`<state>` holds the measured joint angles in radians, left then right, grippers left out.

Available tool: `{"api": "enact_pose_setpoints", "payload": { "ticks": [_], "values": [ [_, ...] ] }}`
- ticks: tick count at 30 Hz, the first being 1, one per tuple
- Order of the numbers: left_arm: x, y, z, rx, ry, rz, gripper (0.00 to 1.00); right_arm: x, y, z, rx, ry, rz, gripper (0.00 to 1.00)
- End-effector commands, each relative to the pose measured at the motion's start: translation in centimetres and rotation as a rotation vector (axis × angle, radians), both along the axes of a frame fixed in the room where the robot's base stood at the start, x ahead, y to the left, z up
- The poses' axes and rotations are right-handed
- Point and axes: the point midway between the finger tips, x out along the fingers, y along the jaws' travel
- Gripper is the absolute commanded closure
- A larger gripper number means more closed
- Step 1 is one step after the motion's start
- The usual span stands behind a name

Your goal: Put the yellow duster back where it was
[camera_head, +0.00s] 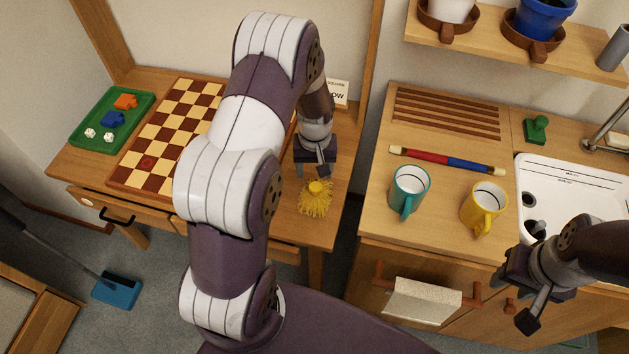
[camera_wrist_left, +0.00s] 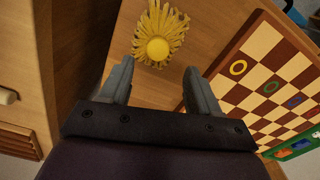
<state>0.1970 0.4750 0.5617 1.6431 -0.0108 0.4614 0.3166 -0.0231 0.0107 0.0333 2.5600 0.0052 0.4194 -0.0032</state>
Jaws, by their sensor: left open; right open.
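The yellow duster (camera_head: 315,199) lies on the wooden table by its front right edge, with its round yellow knob up and its fringe spread out. In the left wrist view the duster (camera_wrist_left: 160,38) is just beyond the fingertips. My left gripper (camera_head: 313,172) is open and empty, directly behind the duster in the head view. In the left wrist view the open fingers of the left gripper (camera_wrist_left: 160,75) point at it, apart from it. My right gripper (camera_head: 517,290) is open and empty, in front of the sink counter.
A checkered board (camera_head: 152,161) and a green tray (camera_head: 82,146) with dice and pieces share the table. A small sign (camera_head: 338,92) stands at the back. A gap separates the table from the counter, which holds a teal mug (camera_head: 408,190) and yellow mug (camera_head: 482,207).

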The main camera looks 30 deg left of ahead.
Motion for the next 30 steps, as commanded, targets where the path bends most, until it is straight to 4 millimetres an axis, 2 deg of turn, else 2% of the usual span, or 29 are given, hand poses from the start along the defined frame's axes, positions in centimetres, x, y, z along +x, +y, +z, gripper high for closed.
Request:
{"api": "enact_pose_setpoints", "payload": {
  "ticks": [1,5,8,11,12,15,18,20,30],
  "values": [
    [0.1,0.0,1.1,0.001,-0.004,0.000,0.38,0.0,0.0,0.1,0.000,0.000,0.000,0.57],
    [0.0,0.0,2.9,0.000,-0.001,-0.001,0.38,0.0,0.0,0.1,0.000,0.000,0.000,0.57],
    [-0.8,-1.2,5.2,0.002,-0.016,-0.056,0.38,0.0,0.0,0.1,0.000,0.000,0.000,0.57],
    [-4.0,-4.0,9.3,0.008,-0.053,-0.209,0.38,0.0,0.0,0.1,0.000,0.000,0.000,0.57],
    [-5.7,-5.1,10.7,0.011,-0.068,-0.275,0.38,0.0,0.0,0.1,0.000,0.000,0.000,0.57],
    [-9.9,-7.0,12.9,0.018,-0.100,-0.420,0.38,0.0,0.0,0.1,0.000,0.000,0.000,0.57],
    [-12.7,-7.9,13.7,0.022,-0.116,-0.505,0.38,0.0,0.0,0.1,0.000,0.000,0.000,0.57],
    [-13.4,-8.1,13.9,0.023,-0.119,-0.526,0.38,0.0,0.0,0.1,0.000,0.000,0.000,0.57],
    [-13.6,-8.1,13.8,0.022,-0.116,-0.528,0.38,0.0,0.0,0.1,0.000,0.000,0.000,0.57]
  ]
}}
